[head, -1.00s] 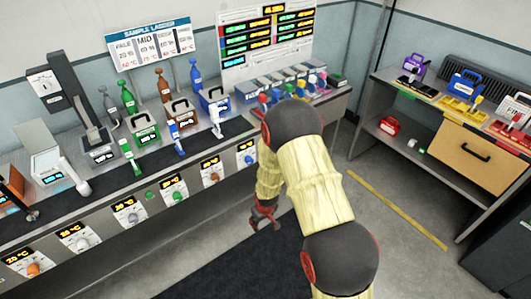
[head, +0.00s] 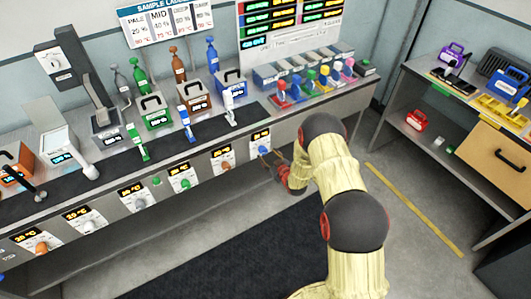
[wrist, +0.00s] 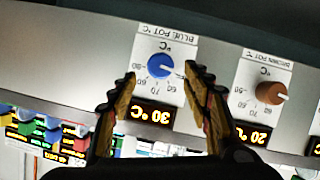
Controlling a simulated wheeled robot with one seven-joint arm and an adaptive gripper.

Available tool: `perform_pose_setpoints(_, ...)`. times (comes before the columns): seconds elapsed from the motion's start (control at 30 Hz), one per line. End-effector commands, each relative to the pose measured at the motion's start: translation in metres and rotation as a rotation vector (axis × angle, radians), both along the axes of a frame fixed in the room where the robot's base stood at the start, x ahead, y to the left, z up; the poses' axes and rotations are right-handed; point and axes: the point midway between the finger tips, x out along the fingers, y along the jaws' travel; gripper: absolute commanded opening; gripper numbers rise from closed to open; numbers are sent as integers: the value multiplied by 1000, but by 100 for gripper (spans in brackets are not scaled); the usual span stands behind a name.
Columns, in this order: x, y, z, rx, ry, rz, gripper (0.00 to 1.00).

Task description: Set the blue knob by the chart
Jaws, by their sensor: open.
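The blue knob (head: 262,150) is at the right end of the dial row on the bench front. In the wrist view the blue knob (wrist: 160,66) sits on a white dial plate whose BLUE POT label appears upside down. Its lit display (wrist: 154,113) appears to read 30 °C. My gripper (wrist: 161,74) is open, with its fingertips on either side of the knob in the picture; contact cannot be told. The gripper (head: 277,158) is in front of the dial in the head view. The SAMPLE LADDER chart (head: 168,22) stands behind the bench, its columns marked with percentages and temperatures.
A brown knob (wrist: 271,92) is beside the blue one. A coloured wall board (head: 290,25) hangs behind a row of coloured handles (head: 305,88). Pots with bottles stand on the bench. A side table (head: 480,120) is at right. The dark floor mat (head: 230,250) is clear.

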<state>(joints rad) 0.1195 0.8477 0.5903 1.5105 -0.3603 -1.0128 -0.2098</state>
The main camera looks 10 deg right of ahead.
Motion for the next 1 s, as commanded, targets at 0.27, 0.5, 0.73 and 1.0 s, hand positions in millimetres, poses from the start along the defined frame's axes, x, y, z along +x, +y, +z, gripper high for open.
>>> perform_pose_setpoints(0.27, 37, 8, -18, 0, 1, 1, 49)
perform_pose_setpoints(0.5, 49, 11, -21, 1, 2, 0, 49)
perform_pose_setpoints(0.73, 49, 10, -21, 1, 2, 0, 48)
perform_pose_setpoints(1.0, 49, 10, -21, 0, 3, -1, 33)
